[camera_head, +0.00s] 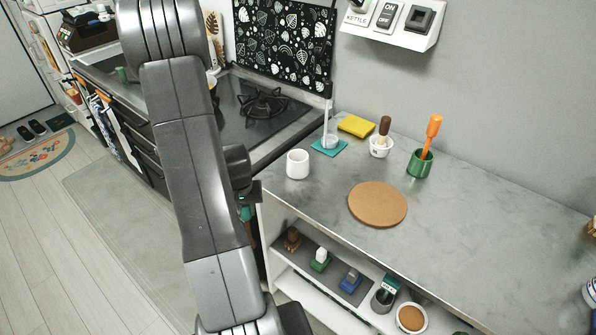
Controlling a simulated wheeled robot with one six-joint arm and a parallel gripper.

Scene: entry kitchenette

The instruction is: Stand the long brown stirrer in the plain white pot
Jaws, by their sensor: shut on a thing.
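The plain white pot (298,164) stands upright on the grey counter near its left end and looks empty. My gripper (249,193) is mostly hidden behind my arm, left of that pot and off the counter's edge. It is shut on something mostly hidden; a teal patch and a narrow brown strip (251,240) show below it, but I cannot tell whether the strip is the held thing. A brown-handled tool (384,128) stands in a marked white pot (380,150) farther back. I cannot tell whether it is the long brown stirrer.
A green pot (419,166) holds an orange tool (431,132). A round cork mat (378,205), a yellow block (356,127) and a clear vessel on a teal mat (329,147) are on the counter. A shelf (330,262) below holds several items.

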